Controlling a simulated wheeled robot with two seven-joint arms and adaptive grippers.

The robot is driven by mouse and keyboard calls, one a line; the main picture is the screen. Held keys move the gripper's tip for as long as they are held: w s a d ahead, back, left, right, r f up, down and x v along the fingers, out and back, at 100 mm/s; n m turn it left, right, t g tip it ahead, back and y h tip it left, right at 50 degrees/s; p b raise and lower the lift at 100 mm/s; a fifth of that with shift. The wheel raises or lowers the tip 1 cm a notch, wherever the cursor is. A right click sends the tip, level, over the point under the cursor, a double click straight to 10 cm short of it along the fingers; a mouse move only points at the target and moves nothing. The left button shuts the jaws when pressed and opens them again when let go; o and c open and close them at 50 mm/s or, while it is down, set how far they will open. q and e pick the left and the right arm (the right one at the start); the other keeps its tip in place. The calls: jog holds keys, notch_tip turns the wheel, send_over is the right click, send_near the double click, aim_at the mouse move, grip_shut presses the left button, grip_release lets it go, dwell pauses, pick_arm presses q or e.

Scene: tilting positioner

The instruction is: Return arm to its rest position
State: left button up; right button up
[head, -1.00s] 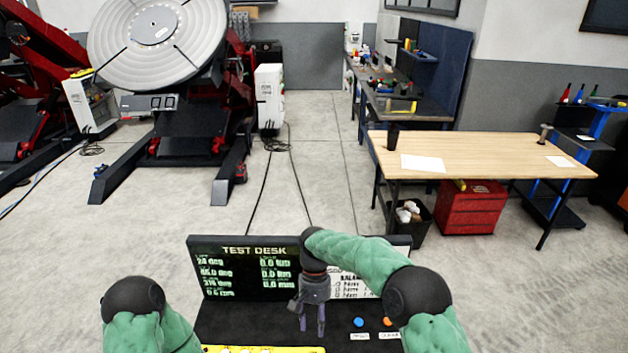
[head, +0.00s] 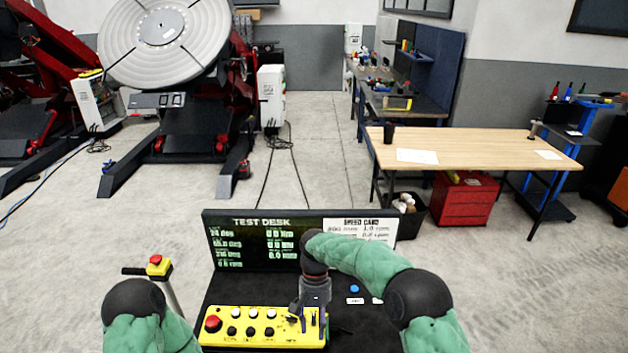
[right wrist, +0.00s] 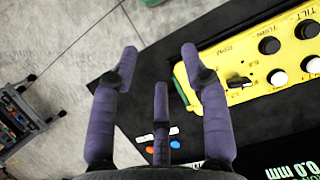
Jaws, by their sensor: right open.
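My right gripper (head: 308,322) is in front of the test desk screen, by the right end of the yellow control box (head: 238,340). In the right wrist view its purple-grey fingers (right wrist: 158,62) are spread with nothing between them. The yellow box (right wrist: 236,62) lies just right of the fingers there, with black and white knobs and a small toggle. Whether a finger touches it, I cannot tell. My right arm's green sleeve partly hides the desk. My left arm shows at lower left; its gripper is out of view.
The black test desk screen (head: 262,245) and a white speed card stand behind the box. A red stop button on a post (head: 157,266) is at left. A large tilting positioner (head: 162,45) stands behind at left. A wooden workbench (head: 470,148) is at right. Open floor lies between.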

jog(key=s+d+f+t+y, duration=0.1)
jog(key=s+d+f+y, duration=0.2)
jog(key=f, duration=0.6)
jog(key=s+d+f, duration=0.2)
jog(key=s+f, duration=0.3)
jog(key=f, duration=0.4)
jog(key=s+d+f+m+t+y, duration=0.1)
jog(key=s+d+f+m+t, duration=0.15)
jog(key=s, duration=0.65)
jog(key=s+d+f+m+t, duration=0.1)
jog(key=s+d+f, duration=0.3)
jog(key=s, duration=0.4)
notch_tip(320, 180, down, 10)
jog(key=w+a+n+b, duration=0.1)
jog(key=a+b, duration=0.1)
jog(key=b, duration=1)
jog(key=shift+w+f, duration=0.25)
jog(key=shift+w, duration=0.15)
